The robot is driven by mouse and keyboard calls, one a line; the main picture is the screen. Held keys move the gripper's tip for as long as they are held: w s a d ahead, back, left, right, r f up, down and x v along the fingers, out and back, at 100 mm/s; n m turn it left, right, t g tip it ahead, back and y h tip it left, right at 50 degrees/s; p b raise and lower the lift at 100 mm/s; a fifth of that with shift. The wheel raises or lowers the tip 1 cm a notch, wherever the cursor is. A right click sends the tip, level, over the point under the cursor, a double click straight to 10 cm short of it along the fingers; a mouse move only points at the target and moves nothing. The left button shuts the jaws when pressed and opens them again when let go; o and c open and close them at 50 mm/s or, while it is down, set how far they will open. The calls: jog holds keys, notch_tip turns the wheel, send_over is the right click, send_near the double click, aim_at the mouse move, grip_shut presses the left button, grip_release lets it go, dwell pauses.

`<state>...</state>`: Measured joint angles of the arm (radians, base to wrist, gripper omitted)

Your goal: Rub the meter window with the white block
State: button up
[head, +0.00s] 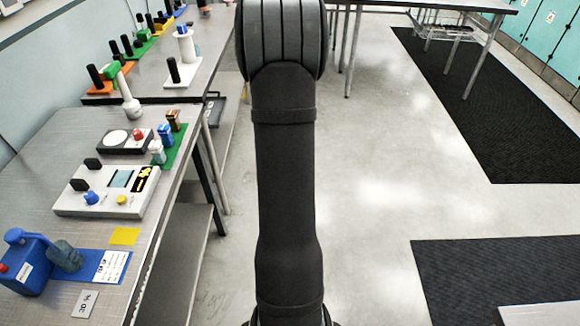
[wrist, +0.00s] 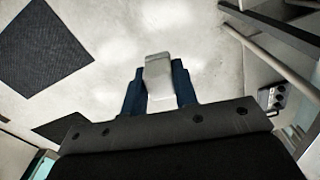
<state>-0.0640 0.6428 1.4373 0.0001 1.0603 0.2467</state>
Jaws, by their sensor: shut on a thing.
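In the wrist view, my gripper (wrist: 158,70) has its two dark blue fingers shut on a white block (wrist: 158,78). The block is held between the fingers over the pale floor, apart from any surface. In the head view, the meter (head: 75,205) is a pale box on the left bench, with a blue-grey window (head: 121,179) on its top face. Black pieces, a blue knob, a yellow knob and a dark panel with orange marks sit around the window. My gripper and the block do not show in the head view.
The steel bench (head: 50,135) also holds a black device with a round white dial (head: 116,138), small bottles on a green base (head: 175,150), a blue container (head: 25,270) and a yellow square (head: 124,236). Open floor (head: 370,180) lies right of the bench.

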jog(key=a+r+n, duration=0.2)
jog(key=a+r, duration=0.2)
jog(key=a, duration=0.8)
jog(key=n, duration=0.9)
send_near(122, 178)
jog(key=s+r, duration=0.2)
jog(key=s, duration=0.2)
jog(key=shift+w+a+f, duration=0.1)
jog(key=shift+f, duration=3.45)
jog(key=shift+w+f, duration=0.55)
jog(key=shift+w, duration=0.25)
jog(key=shift+c, duration=0.4)
jog(key=shift+w, duration=1.15)
jog(key=shift+s+r, duration=0.15)
jog(key=shift+s, duration=1.85)
notch_tip(122, 178, up, 8)
jog(key=shift+f, duration=0.2)
